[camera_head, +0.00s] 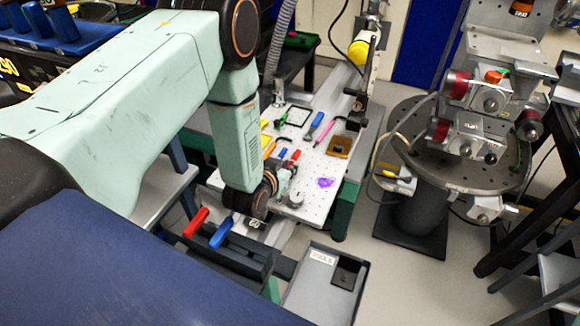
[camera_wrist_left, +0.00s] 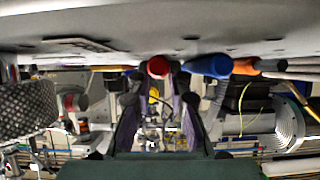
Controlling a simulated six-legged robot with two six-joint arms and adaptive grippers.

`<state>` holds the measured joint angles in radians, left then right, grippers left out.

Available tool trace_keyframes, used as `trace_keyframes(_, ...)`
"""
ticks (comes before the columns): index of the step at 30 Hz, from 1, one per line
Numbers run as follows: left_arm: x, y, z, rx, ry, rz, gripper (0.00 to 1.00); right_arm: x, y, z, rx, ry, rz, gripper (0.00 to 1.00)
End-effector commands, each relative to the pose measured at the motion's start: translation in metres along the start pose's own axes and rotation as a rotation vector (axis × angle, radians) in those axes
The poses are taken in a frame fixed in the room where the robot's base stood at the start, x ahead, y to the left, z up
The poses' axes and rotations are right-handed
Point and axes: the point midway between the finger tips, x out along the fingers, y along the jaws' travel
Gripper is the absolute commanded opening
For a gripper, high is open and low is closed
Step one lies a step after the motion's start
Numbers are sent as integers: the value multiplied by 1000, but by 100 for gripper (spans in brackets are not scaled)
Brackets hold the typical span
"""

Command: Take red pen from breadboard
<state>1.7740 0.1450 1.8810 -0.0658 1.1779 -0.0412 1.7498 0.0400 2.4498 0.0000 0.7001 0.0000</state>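The red pen (camera_head: 296,155) lies on the perforated white breadboard (camera_head: 345,117), with a blue pen (camera_head: 283,153) beside it. My left gripper (camera_head: 287,172) is low over the breadboard's near side, close to the red pen and partly hidden by my arm. In the left wrist view, the red pen's round end (camera_wrist_left: 157,67) shows between the two spread fingertips (camera_wrist_left: 156,80), with gaps on both sides. The blue pen (camera_wrist_left: 209,66) is just right of the fingers there. My right gripper is not in view.
The breadboard also holds a pink pen (camera_head: 324,130), a blue-handled tool (camera_head: 315,124), a brown block (camera_head: 340,147) and a purple patch (camera_head: 325,182). A grey tray (camera_head: 294,301) stands in front. Red (camera_head: 196,222) and blue (camera_head: 221,233) handles stand near my arm.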

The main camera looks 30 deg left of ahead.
Motion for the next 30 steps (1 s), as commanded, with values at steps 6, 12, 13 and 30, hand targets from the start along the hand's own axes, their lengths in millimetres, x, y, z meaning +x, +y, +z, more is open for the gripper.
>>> trace_keyframes(6, 0, 0, 0, 0, 0, -1, 0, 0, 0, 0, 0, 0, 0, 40)
trace_keyframes(12, -1, 0, 0, 0, 0, -1, 0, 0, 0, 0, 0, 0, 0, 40)
trace_keyframes(13, -1, 0, -1, 0, 0, -1, 0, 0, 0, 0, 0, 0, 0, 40)
trace_keyframes(30, -39, 0, -72, -2, 2, -1, 0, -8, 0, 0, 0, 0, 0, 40)
